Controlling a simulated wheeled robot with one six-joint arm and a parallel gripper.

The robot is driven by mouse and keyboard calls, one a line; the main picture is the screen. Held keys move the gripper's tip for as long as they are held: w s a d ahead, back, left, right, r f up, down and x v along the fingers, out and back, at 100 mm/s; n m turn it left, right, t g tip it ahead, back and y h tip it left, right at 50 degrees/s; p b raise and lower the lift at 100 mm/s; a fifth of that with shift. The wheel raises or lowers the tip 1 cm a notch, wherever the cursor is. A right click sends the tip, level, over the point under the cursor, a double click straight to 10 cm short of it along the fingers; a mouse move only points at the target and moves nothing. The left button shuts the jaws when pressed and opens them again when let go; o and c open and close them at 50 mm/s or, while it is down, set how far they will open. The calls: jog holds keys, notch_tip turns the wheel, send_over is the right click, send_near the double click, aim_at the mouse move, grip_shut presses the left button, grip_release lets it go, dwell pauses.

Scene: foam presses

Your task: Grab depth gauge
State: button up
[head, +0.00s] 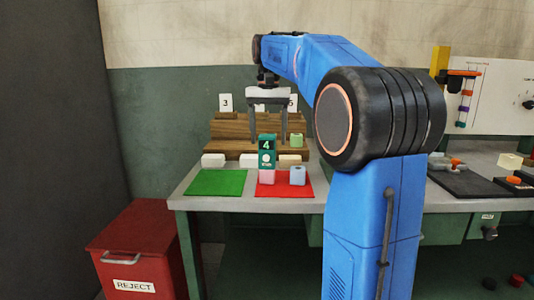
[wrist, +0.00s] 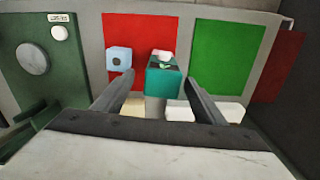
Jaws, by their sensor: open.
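In the wrist view the teal gauge (wrist: 163,80) appears between the finger lines, nearer the right finger. My gripper (head: 268,138) points down, open and empty, with its fingers to either side of the gauge's top in the head view. It also shows open in the wrist view (wrist: 158,80). I cannot tell the exact height gap.
A light blue cube (head: 298,175) stands close beside the gauge. White blocks (head: 213,160) line the back of the mats, before a wooden stepped rack (head: 228,146) holding a green cube (head: 296,140). The green mat (head: 216,183) is clear. A red reject bin (head: 140,250) stands at left.

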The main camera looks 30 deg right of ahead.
aim_at(267, 155)
jog(key=shift+w+a+f, duration=0.1)
jog(key=shift+w+f, duration=0.05)
jog(key=shift+f, duration=3.45)
jog(key=shift+c, duration=0.6)
